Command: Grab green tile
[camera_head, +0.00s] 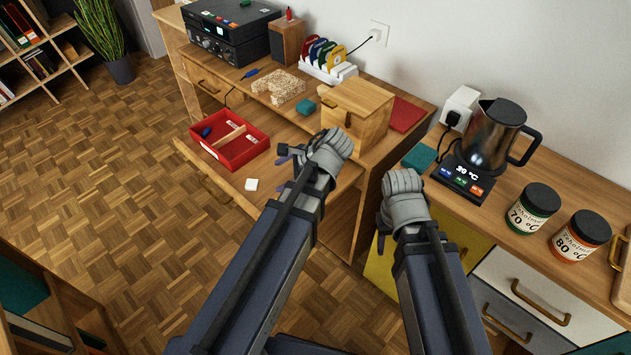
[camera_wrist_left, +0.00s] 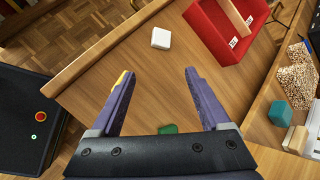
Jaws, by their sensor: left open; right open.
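A small green tile (camera_wrist_left: 168,129) lies on the wooden desk surface in the left wrist view, low between the bases of my left gripper's fingers. Its near part is hidden by the gripper body. In the head view my left arm hides that spot. My left gripper (camera_wrist_left: 158,75) is open and empty above the desk; in the head view it (camera_head: 287,155) hovers over the lower desk board, right of the red tray.
A white tile (camera_head: 252,184) lies near the desk's front edge. A red tray (camera_head: 245,157) stands behind it. A teal block (camera_head: 305,106) and a wooden box (camera_head: 356,112) sit on the upper shelf. A kettle (camera_head: 490,135) and two jars stand on the right counter.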

